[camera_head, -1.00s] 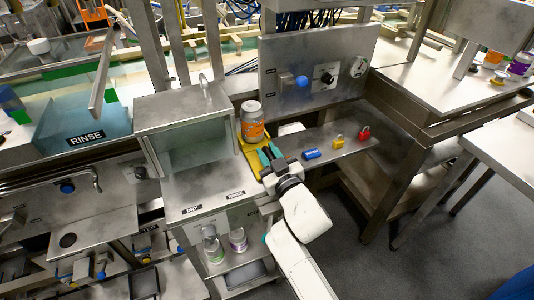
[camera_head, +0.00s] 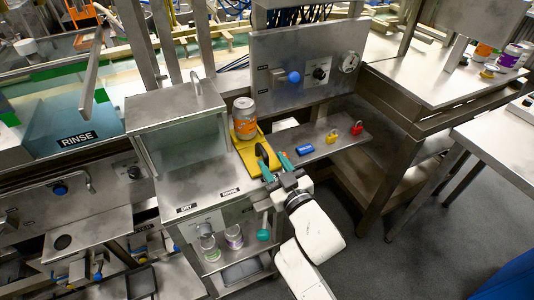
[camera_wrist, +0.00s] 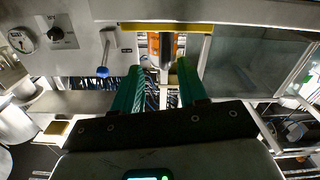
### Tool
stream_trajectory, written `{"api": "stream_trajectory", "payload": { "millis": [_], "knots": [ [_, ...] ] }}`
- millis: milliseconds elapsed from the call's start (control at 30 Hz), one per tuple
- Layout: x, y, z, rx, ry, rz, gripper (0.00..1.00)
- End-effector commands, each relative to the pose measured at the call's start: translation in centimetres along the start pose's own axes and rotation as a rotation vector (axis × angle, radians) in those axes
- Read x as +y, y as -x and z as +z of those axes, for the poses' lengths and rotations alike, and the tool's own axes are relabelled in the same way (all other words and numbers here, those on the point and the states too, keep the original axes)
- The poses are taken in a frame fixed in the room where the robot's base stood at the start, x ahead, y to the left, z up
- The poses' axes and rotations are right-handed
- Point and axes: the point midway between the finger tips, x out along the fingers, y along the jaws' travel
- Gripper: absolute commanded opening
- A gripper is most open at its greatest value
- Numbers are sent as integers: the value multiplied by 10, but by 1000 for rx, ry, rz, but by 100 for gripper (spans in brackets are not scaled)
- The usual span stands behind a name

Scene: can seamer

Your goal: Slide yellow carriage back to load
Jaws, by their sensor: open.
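The yellow carriage (camera_head: 241,152) sits on the steel deck right of the clear-fronted chamber. A silver can with an orange label (camera_head: 244,125) stands upright at its rear. My gripper (camera_head: 274,156) is open at the front right end of the carriage, with its teal fingers spread apart. In the wrist view my gripper (camera_wrist: 159,66) points at the yellow edge of the carriage (camera_wrist: 140,27). The orange can (camera_wrist: 153,48) shows partly behind a dark upright piece between the fingers. I cannot tell whether a finger touches the carriage.
The chamber (camera_head: 180,135) stands close left of the carriage. A control panel (camera_head: 305,95) with a blue knob (camera_head: 293,77) and gauge rises behind. Blue (camera_head: 305,150), yellow (camera_head: 332,136) and red (camera_head: 356,128) padlock-like items lie on the shelf at right.

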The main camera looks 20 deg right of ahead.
Motion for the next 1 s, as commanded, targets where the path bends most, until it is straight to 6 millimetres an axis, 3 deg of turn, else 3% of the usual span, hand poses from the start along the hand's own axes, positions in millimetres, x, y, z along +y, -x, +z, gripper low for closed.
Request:
{"api": "stream_trajectory", "payload": {
  "millis": [100,300,1000],
  "knots": [
    [0,22,1,-2,0,0,42],
    [0,42,1,-1,1,0,42],
    [2,48,3,-13,-2,5,42]
  ]
}}
